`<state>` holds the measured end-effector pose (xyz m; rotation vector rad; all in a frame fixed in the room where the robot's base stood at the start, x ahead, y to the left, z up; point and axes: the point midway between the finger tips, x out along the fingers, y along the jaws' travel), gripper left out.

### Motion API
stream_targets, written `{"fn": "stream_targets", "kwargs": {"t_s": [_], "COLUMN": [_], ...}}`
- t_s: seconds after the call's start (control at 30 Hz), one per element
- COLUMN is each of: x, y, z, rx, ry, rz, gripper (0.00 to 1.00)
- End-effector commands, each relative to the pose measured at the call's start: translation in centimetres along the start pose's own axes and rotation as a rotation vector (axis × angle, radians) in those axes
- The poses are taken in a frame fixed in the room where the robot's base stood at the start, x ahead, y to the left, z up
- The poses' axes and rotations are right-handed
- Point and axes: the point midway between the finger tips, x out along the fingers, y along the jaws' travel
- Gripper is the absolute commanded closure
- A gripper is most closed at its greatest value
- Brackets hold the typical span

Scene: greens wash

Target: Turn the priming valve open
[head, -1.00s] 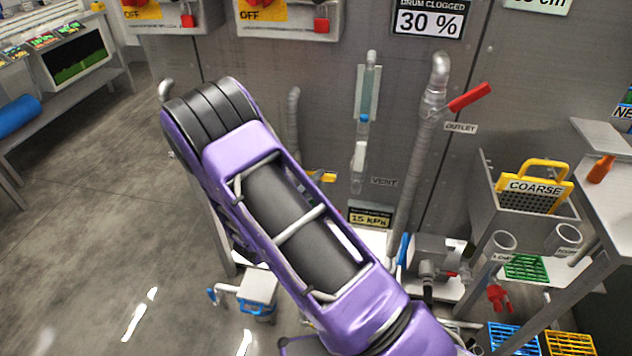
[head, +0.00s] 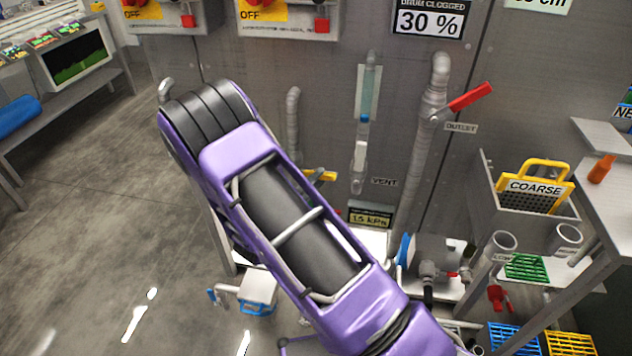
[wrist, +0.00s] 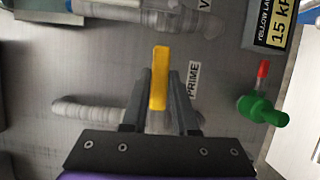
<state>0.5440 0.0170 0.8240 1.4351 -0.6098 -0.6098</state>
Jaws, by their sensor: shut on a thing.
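The priming valve's yellow lever (wrist: 161,60) stands lengthwise between the fingers of my gripper (wrist: 162,85) in the wrist view. My gripper is shut on it. A label reading PRIME (wrist: 193,79) is on the panel just right of the fingers. A pale pipe (wrist: 85,109) runs behind the fingers at the left. In the head view the yellow lever (head: 322,175) shows in part beside my purple arm, below a vertical pipe (head: 293,115). My gripper is hidden there by the arm.
A green valve (wrist: 262,108) with a red tip lies right of my gripper. The vent tube (head: 361,120) and the outlet pipe with its red lever (head: 470,97) stand right of my arm. A COARSE basket (head: 533,188) is farther right. The floor at left is open.

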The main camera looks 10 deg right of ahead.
Motion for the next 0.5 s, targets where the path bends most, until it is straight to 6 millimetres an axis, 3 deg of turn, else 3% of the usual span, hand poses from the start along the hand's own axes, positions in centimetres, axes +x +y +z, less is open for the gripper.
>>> {"fn": "stream_targets", "kwargs": {"t_s": [0.5], "x": [-0.1], "y": [2.9], "z": [-0.1], "rx": [-0.376], "ry": [0.002], "rz": [0.157], "gripper": [1.0]}}
